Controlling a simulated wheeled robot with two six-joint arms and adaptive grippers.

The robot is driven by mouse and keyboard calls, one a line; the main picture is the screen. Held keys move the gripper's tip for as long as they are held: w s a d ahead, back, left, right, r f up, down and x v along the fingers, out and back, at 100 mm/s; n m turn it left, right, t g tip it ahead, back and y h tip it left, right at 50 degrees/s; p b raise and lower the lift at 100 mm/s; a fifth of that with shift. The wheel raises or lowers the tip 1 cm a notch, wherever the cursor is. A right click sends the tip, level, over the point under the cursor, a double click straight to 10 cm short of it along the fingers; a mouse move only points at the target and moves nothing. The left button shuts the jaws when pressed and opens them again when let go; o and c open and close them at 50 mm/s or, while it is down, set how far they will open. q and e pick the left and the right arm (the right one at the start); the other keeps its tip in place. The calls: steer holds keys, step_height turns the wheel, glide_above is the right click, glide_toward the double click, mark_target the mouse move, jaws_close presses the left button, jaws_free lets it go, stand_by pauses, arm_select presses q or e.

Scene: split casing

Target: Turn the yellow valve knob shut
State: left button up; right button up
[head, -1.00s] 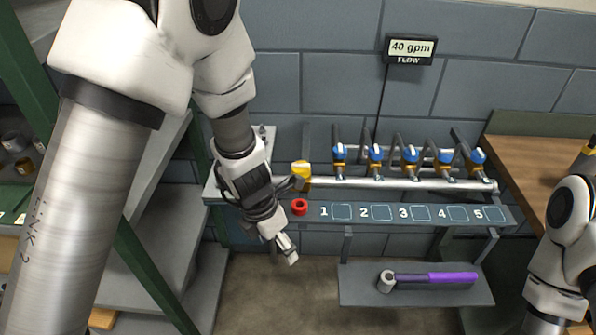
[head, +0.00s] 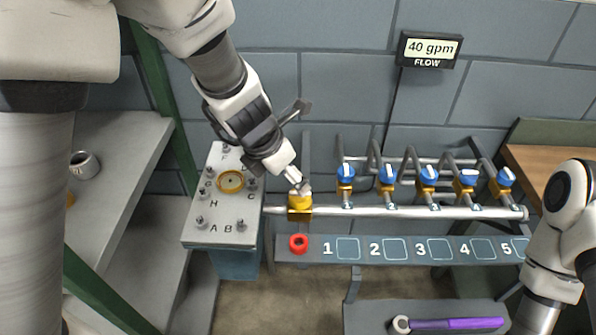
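The yellow valve knob (head: 300,202) sits at the left end of the silver pipe (head: 400,211), in the head view. My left gripper (head: 299,187) reaches down from the upper left, with its fingertips at the top of the knob. Whether the fingers touch or grip the knob cannot be made out at this size. My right arm (head: 560,235) is at the right edge, and its gripper is out of view. The flow display (head: 430,48) on the wall reads 40 gpm.
Several blue-handled valves (head: 388,174) stand along the pipe. A red ring (head: 298,243) lies on the numbered shelf (head: 320,250) below the knob. A lettered casing with bolts (head: 220,225) is left of it. A purple-handled wrench (head: 455,324) lies on the lower shelf.

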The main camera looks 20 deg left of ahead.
mark_target(299, 197)
arm_select(q)
steer(key=b+x, duration=0.1)
steer(key=x, duration=0.1)
steer(key=s+b+x, duration=0.1)
steer(key=x, duration=0.2)
steer(key=shift+d+f+b, duration=0.1)
steer(key=shift+d+b, duration=0.1)
steer(key=shift+b, duration=0.1)
steer(key=shift+w+d+f, duration=0.1)
steer(key=shift+w+f, duration=0.75)
steer(key=shift+f, duration=0.3)
steer(key=shift+s+r, duration=0.2)
steer(key=shift+s, duration=0.05)
steer(key=c, duration=1.2)
